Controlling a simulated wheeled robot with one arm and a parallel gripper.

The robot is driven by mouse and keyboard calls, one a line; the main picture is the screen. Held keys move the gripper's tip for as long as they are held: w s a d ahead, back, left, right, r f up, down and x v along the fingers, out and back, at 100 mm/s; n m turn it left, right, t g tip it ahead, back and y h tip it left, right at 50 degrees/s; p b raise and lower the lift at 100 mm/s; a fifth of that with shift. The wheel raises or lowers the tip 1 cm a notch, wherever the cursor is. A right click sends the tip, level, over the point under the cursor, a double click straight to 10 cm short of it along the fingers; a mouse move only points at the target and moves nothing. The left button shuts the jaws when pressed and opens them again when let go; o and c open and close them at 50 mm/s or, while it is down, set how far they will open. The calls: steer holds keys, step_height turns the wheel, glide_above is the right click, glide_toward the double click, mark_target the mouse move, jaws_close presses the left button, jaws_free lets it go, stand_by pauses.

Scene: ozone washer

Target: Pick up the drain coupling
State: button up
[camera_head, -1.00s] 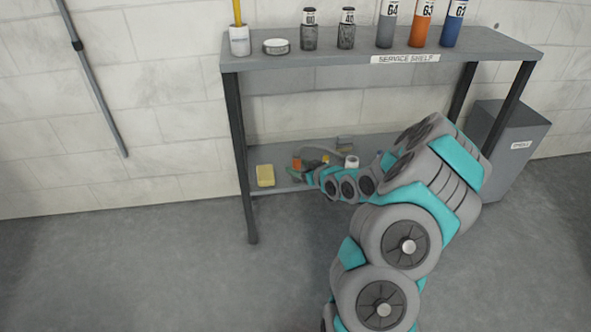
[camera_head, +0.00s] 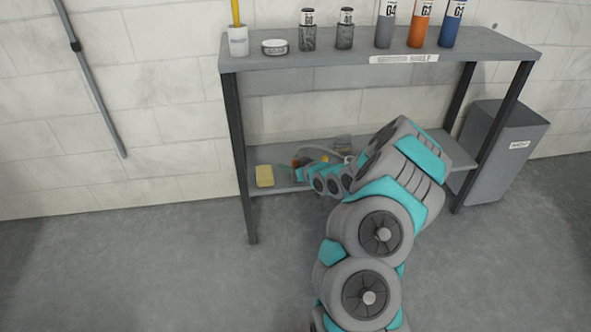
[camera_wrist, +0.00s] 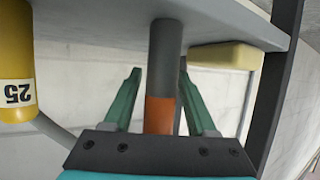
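A grey cylinder with an orange end (camera_wrist: 160,110), which I take for the drain coupling, lies between my gripper's fingers in the wrist view. Its orange part also shows small on the lower shelf in the head view (camera_head: 296,162). My gripper (camera_wrist: 160,75) is open, with one green finger on each side of the cylinder and a visible gap on both sides. In the head view my gripper (camera_head: 298,173) is at the lower shelf, small and partly mixed with the items behind it.
A yellow sponge-like block (camera_head: 265,176) lies left on the lower shelf (camera_head: 270,153). A yellow cylinder marked 25 (camera_wrist: 16,65) is at the left in the wrist view. A dark shelf leg (camera_head: 240,160) stands near. Bottles stand on the upper shelf (camera_head: 330,58).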

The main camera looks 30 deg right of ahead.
jaws_close()
stand_by(0.6)
